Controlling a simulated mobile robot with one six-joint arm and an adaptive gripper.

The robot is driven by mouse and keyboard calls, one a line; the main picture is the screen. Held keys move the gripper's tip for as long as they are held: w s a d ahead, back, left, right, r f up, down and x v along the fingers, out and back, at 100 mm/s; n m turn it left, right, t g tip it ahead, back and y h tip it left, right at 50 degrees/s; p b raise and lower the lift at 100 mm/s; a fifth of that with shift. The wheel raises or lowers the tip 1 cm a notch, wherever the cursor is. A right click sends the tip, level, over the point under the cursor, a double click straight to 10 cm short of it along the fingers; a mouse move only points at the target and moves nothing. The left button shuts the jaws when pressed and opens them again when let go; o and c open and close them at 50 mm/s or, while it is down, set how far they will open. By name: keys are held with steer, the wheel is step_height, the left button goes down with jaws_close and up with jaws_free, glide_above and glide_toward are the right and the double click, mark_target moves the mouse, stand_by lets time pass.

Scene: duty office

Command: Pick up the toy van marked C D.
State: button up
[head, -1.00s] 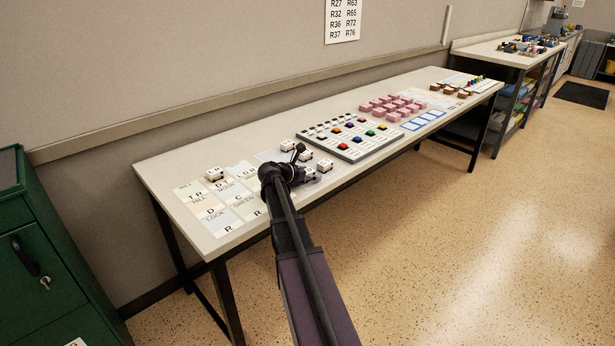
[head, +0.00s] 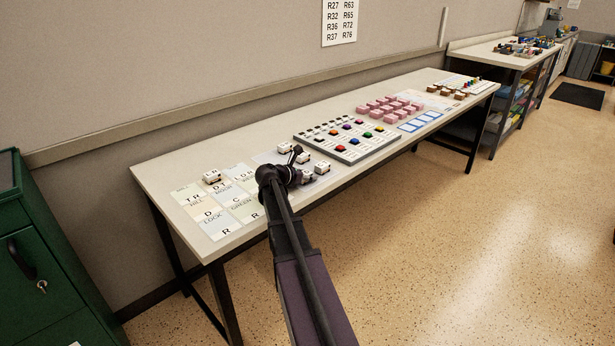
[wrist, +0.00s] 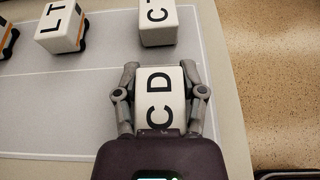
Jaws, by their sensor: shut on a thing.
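The white toy van marked C D (wrist: 160,95) is between the two fingers of my gripper (wrist: 160,88) in the wrist view. The fingers press on its left and right sides, and its lettered top faces the camera. The gripper is shut on it. In the head view my gripper (head: 296,172) is over the near part of the long table, at the grey mat, and my arm hides part of that area. I cannot tell whether the van is clear of the mat.
Another white van marked C T (wrist: 158,22) stands just beyond, and one marked L T (wrist: 62,26) stands to the left. Lettered cards (head: 222,228) lie left on the table (head: 160,172). A board with coloured pieces (head: 355,153) lies to the right.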

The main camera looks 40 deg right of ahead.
mark_target(308, 171)
steer(key=shift+r, duration=0.15)
step_height(308, 171, up, 4)
steer(key=p, duration=0.4)
steer(key=s+a+p, duration=0.1)
steer(key=s+a, duration=0.8)
steer(key=s, duration=0.3)
steer(key=shift+s+a+r, duration=0.3)
steer(key=shift+s, duration=0.1)
steer(key=shift+r, duration=0.15)
